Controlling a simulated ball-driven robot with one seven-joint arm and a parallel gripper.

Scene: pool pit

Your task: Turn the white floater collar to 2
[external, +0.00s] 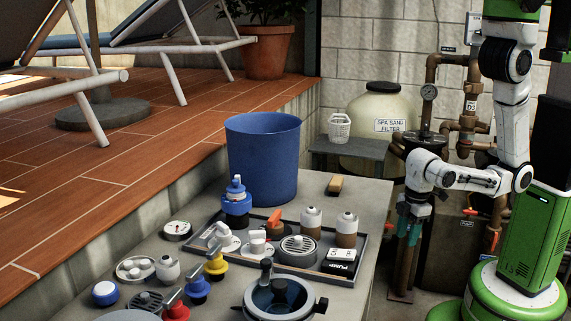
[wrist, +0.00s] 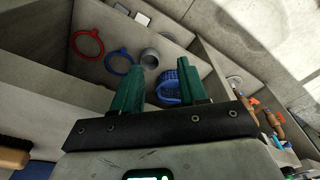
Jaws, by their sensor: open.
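Several small fittings stand on the grey counter in the external view, and I cannot tell for sure which is the white floater. A small white and grey rounded piece (external: 168,269) stands near the counter's left side. A blue piece with a white band (external: 237,207) stands upright at the tray's back left corner. No number can be read on either. My gripper (external: 405,243) hangs pointing down, right of the counter and apart from everything on it. Neither candidate piece can be made out there.
A dark-rimmed tray (external: 210,226) holds several fittings. A tall blue bucket (external: 263,160) stands behind it, with a brush (external: 335,185) to its right. Pipes (external: 431,75) rise behind my arm. The wrist view shows a red ring (wrist: 75,49) and a blue basket (wrist: 169,90).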

